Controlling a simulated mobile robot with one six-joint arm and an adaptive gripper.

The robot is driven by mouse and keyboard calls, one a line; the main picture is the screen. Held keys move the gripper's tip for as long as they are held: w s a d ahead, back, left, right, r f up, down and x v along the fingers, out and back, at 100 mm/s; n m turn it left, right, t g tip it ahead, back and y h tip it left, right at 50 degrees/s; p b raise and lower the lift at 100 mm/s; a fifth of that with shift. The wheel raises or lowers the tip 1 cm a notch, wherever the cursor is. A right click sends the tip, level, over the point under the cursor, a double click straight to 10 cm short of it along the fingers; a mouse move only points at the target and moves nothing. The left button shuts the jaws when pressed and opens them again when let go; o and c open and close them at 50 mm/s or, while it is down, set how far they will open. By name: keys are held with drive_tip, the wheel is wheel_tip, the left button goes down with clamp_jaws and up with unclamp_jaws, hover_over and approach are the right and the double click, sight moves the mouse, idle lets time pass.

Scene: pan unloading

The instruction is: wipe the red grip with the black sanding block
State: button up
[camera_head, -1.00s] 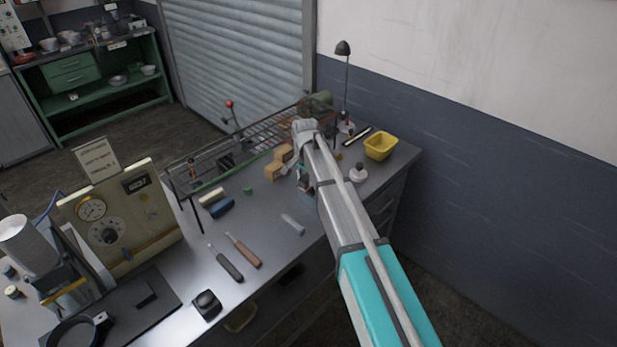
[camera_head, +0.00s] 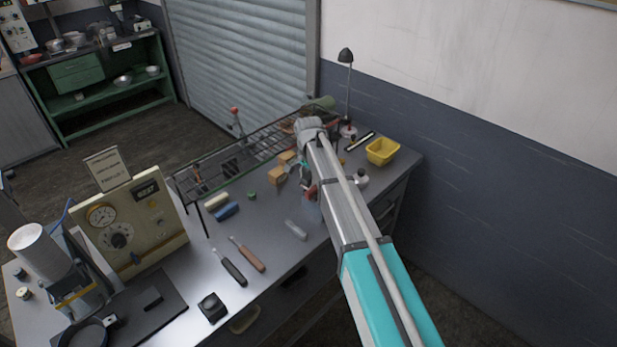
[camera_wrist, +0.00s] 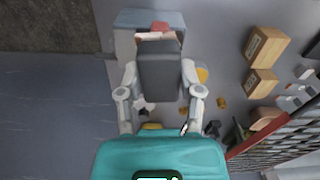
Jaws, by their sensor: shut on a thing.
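My gripper (camera_wrist: 160,76) is shut on a dark grey-black block, the sanding block (camera_wrist: 158,60), which sits between its two fingers in the wrist view. Just beyond the block's far edge, red and pinkish parts of the red grip (camera_wrist: 158,27) show against a grey-blue body (camera_wrist: 130,20). The block overlaps the grip in this view, and I cannot tell whether they touch. In the head view, a small red part (camera_head: 311,190) shows beside my arm above the bench.
The grey bench (camera_head: 275,262) holds two handled tools (camera_head: 232,265), a blue block (camera_head: 226,210) and small wooden boxes (camera_head: 286,158). A wire rack (camera_head: 240,155) runs along the far edge. A yellow bin (camera_head: 381,151) and a lamp (camera_head: 346,56) stand at right.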

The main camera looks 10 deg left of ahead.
drive_tip(key=shift+r+p, duration=0.85)
drive_tip(key=shift+r, duration=0.25)
drive_tip(key=shift+r+p, duration=1.5)
drive_tip(key=shift+r, duration=0.05)
drive_tip(key=shift+f, duration=0.1)
